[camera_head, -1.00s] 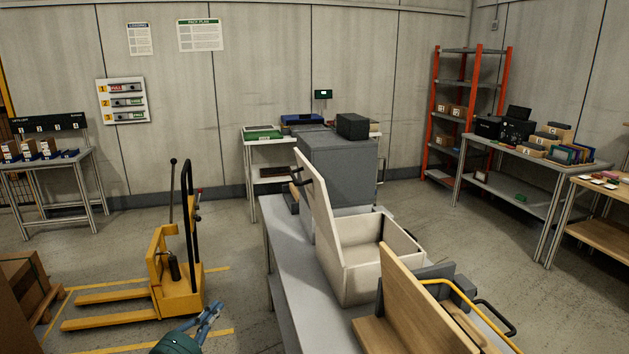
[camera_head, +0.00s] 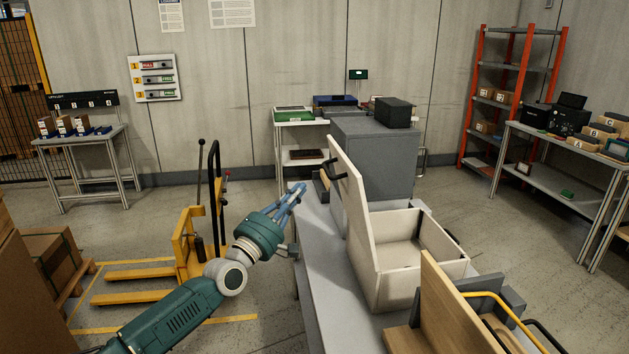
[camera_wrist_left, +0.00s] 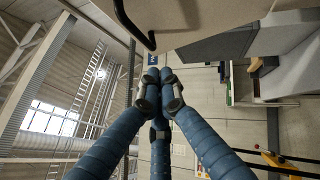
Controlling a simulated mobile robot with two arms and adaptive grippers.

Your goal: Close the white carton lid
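The white carton (camera_head: 392,287) stands on a grey bench, and the inside that shows looks empty. Its lid (camera_head: 358,215) is open and stands up steeply along the carton's left side, with a black handle (camera_head: 334,172) near its top. My left gripper (camera_head: 297,188) is left of the lid, apart from it, with fingers pointing up and away. In the left wrist view, the blue fingertips (camera_wrist_left: 161,82) meet with nothing seen between them. There, a pale panel (camera_wrist_left: 190,18), seemingly the lid, and the black handle (camera_wrist_left: 135,25) show above the fingers. My right gripper is not in view.
The grey bench (camera_head: 325,270) is narrow. A wooden board fixture (camera_head: 450,305) with a yellow rail stands in front of the carton, and a grey cabinet (camera_head: 375,160) behind it. A yellow pallet truck (camera_head: 190,245) is on the floor at left. Air left of the lid is open.

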